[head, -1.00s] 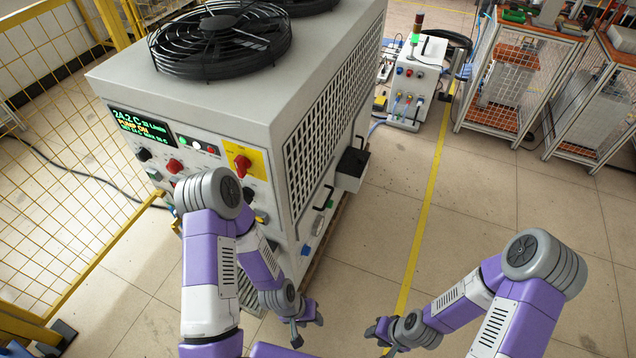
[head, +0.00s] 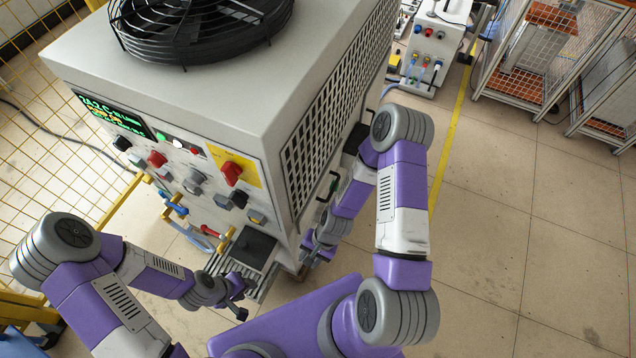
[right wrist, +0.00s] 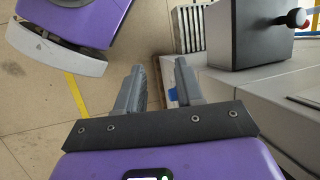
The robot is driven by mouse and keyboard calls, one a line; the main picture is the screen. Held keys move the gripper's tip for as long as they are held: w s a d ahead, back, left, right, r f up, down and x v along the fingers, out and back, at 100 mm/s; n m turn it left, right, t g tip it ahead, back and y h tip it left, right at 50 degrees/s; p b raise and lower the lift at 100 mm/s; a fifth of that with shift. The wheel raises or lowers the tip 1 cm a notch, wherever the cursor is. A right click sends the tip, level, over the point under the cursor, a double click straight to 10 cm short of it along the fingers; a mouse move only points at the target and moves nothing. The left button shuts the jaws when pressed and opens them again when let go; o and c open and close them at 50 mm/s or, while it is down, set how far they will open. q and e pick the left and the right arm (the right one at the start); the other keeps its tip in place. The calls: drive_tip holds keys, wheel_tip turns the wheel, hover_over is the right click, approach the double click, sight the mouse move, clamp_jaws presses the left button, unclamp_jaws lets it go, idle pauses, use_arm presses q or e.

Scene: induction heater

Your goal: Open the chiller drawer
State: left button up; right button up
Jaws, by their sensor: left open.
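The chiller (head: 250,120) is a big light-grey cabinet with a fan on top and a control panel on its front. A dark handle (head: 331,186) is on its right side, and a black box (head: 352,140) there is partly hidden by my right arm. Which part is the drawer I cannot tell. My left gripper (head: 243,300) is open and empty, low in front of the chiller. My right gripper (head: 314,251) is by the chiller's lower right front corner. In the right wrist view its fingers (right wrist: 160,88) are apart with nothing between them.
A yellow mesh fence (head: 30,120) is at left. A small grey unit (head: 432,50) and wire cages (head: 530,60) stand behind. The floor at right is clear.

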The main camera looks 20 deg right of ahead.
drive_tip(key=w+d+f+m+y+b, duration=0.25)
drive_tip(key=w+f+m, duration=0.2)
drive_tip(key=m, duration=0.65)
drive_tip(key=m+t+y+b, duration=0.4)
drive_tip(key=m+t, duration=0.8)
drive_tip(key=m, duration=1.4)
approach(334, 186)
drive_tip(key=w+a+h, duration=0.1)
drive_tip(key=w+a, duration=0.1)
drive_tip(key=x, duration=0.2)
drive_tip(key=b+x, duration=0.1)
drive_tip(key=x, duration=0.2)
drive_tip(key=b+x, duration=0.1)
drive_tip(key=x, duration=0.1)
drive_tip(key=shift+a+f, duration=0.25)
drive_tip(key=shift+f, duration=0.15)
clamp_jaws()
